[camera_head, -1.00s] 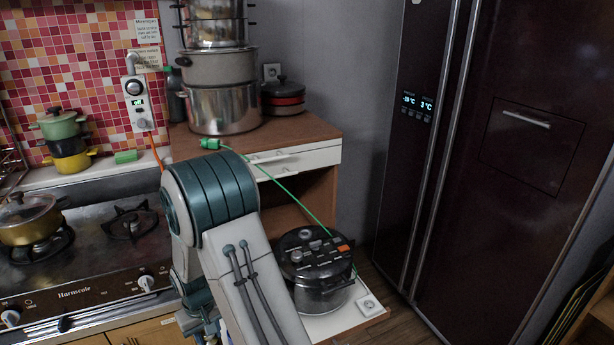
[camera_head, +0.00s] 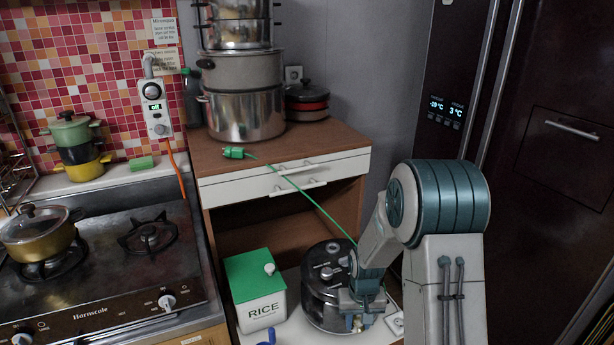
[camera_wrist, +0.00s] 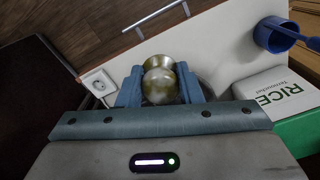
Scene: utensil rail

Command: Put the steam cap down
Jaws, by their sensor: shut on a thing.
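The steam cap (camera_wrist: 160,82), a rounded brass-coloured metal piece, is held between the two blue fingers of my gripper (camera_wrist: 160,88) in the wrist view. In the head view my gripper (camera_head: 362,312) is low at the front right of the dark rice cooker (camera_head: 322,290), over the white pull-out shelf (camera_head: 296,328). The gripper and arm hide part of the cooker's right side. I cannot tell whether the cap touches the shelf.
A white RICE box (camera_head: 260,308) with a green lid stands left of the cooker. A blue cup (camera_wrist: 272,36) is near it in the wrist view. A white socket (camera_wrist: 98,83) sits on the shelf. A green cord (camera_head: 305,196) runs down to the cooker. The fridge (camera_head: 540,130) is at right.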

